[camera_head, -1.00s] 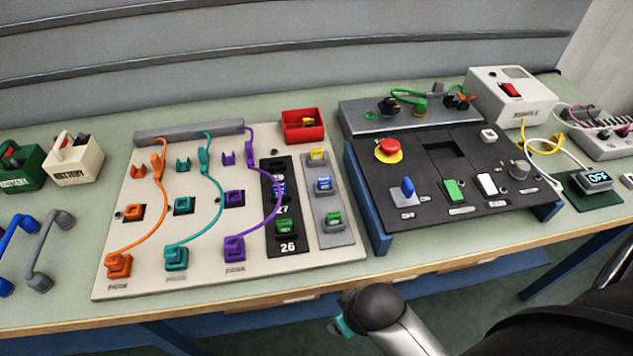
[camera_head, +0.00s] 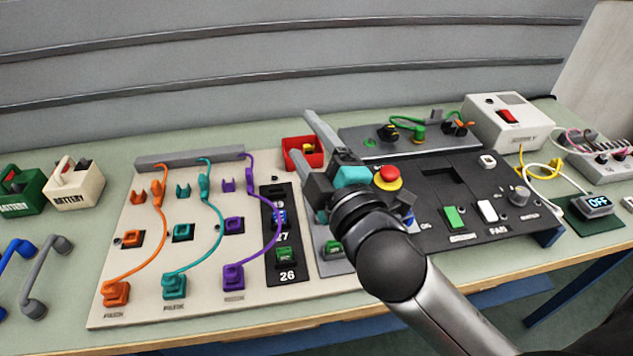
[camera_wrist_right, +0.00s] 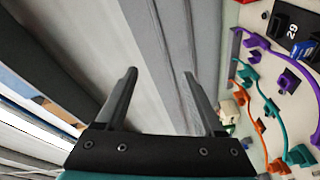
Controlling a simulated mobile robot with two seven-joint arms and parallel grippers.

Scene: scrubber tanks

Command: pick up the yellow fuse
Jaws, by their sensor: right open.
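A small yellow piece (camera_head: 308,149), which looks like the yellow fuse, sits inside the red bin (camera_head: 289,146) at the back of the bench; it is partly visible past my gripper. My right gripper (camera_head: 303,135) is open and empty, its fingers raised in front of and around the bin in the head view. I cannot tell its exact height. The right wrist view shows its two spread fingers (camera_wrist_right: 160,74) with only grey wall between them. A second yellow piece on the grey fuse strip is hidden behind my right gripper. My left gripper is not in view.
A beige board (camera_head: 146,284) with orange, teal and purple cables lies left of my right arm. A black control panel (camera_head: 462,190) with a red stop button (camera_head: 390,177) is close by the right wrist. A white supply box (camera_head: 508,122) stands at the back right.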

